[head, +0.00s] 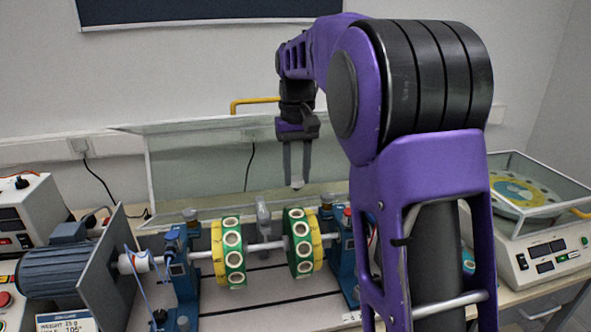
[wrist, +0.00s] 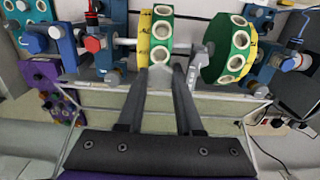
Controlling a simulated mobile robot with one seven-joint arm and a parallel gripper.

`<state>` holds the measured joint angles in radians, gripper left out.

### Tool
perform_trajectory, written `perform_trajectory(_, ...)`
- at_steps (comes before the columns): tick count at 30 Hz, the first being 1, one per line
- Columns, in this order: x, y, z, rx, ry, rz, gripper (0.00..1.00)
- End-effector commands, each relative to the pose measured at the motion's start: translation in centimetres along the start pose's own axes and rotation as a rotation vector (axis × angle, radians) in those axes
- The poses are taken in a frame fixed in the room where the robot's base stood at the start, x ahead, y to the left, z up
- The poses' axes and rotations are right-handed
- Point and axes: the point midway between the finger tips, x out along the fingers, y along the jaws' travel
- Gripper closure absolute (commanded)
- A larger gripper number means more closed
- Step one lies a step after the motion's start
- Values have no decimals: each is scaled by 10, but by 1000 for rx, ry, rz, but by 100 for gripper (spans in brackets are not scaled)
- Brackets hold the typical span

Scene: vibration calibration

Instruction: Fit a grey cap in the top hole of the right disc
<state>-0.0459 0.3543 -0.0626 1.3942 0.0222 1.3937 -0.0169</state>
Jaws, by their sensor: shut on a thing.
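The right disc (head: 301,244), green with a yellow side and white-ringed holes around its rim, sits on the horizontal shaft. In the wrist view, where left and right are swapped, it is the left one of the two discs (wrist: 154,37). My gripper (head: 297,180) is above and slightly behind the right disc, pointing down, shut on a small pale grey cap (head: 297,184). The cap also shows between my fingertips in the wrist view (wrist: 160,72), apart from the disc. The fingers hide part of it. Whether the top hole is empty cannot be told.
The left disc (head: 229,253) shares the shaft, with a grey post (head: 263,216) between the discs. Blue bearing stands (head: 179,265) flank them. A motor (head: 67,268) is at left. A clear guard (head: 190,165) rises behind.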

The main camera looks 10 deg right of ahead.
Motion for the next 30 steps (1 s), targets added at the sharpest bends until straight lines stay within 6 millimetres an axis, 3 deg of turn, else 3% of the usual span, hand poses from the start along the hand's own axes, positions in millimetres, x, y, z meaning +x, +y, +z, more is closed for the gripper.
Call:
perform_trajectory(15, 49, 0, 0, 0, 0, 0, 100)
perform_trajectory(30, 53, 0, 0, 0, 0, 0, 100)
